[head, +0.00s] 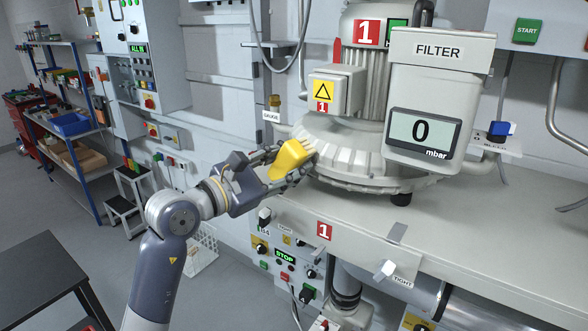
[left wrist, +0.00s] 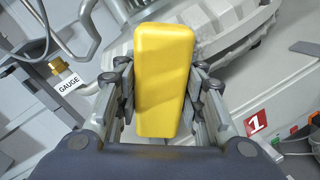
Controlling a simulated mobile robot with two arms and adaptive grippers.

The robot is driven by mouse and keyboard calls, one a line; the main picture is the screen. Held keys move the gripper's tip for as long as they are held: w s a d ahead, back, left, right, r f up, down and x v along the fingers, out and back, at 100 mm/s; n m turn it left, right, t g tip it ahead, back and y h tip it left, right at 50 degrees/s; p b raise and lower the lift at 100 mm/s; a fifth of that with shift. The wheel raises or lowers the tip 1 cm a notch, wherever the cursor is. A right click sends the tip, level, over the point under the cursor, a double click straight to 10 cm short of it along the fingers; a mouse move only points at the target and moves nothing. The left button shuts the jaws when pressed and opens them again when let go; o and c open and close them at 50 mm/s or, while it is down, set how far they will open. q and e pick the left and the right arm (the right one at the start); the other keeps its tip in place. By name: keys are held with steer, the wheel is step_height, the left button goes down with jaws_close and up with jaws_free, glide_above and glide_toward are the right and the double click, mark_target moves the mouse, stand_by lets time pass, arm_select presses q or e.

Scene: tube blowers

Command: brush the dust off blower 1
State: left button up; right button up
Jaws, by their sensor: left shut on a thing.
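Blower 1 (head: 345,150) is a large light grey ribbed housing on the bench, with a red "1" label on its motor. My left gripper (head: 281,160) is shut on a yellow block-shaped brush handle (head: 291,157). The handle also shows between the fingers in the left wrist view (left wrist: 163,80). Its far end is at the left side of the blower's round housing, which lies behind it in the left wrist view (left wrist: 225,25). Bristles are hard to make out, and I cannot tell whether they touch. No distinct dust patch is clear. My right gripper is not in view.
A filter box (head: 440,75) with a display reading 0 mbar stands right of the motor. A gauge label (head: 271,115) and pipe are left of the blower. The bench top (head: 480,215) is clear at right. Levers and a control panel (head: 290,265) sit below its front edge.

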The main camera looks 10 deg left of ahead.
mark_target(336, 166)
arm_select(q)
steer(key=shift+r+p, duration=0.55)
steer(key=shift+r, duration=0.25)
steer(key=shift+s+d+p, duration=0.2)
steer(key=shift+s+d, duration=0.55)
steer(key=shift+d, duration=0.5)
steer(key=shift+s+d+p, duration=0.25)
steer(key=shift+s+d, duration=0.5)
steer(key=shift+d, duration=0.45)
steer(key=shift+s+d+p, duration=0.2)
steer(key=shift+s+d, duration=0.55)
steer(key=shift+d, duration=0.5)
steer(key=shift+s+a+f, duration=0.15)
steer(key=shift+s+a, duration=0.25)
steer(key=shift+s, duration=0.1)
steer(key=v, duration=0.4)
steer(key=shift+s+a+b, duration=0.15)
steer(key=shift+s+b, duration=0.15)
steer(key=shift+b, duration=0.1)
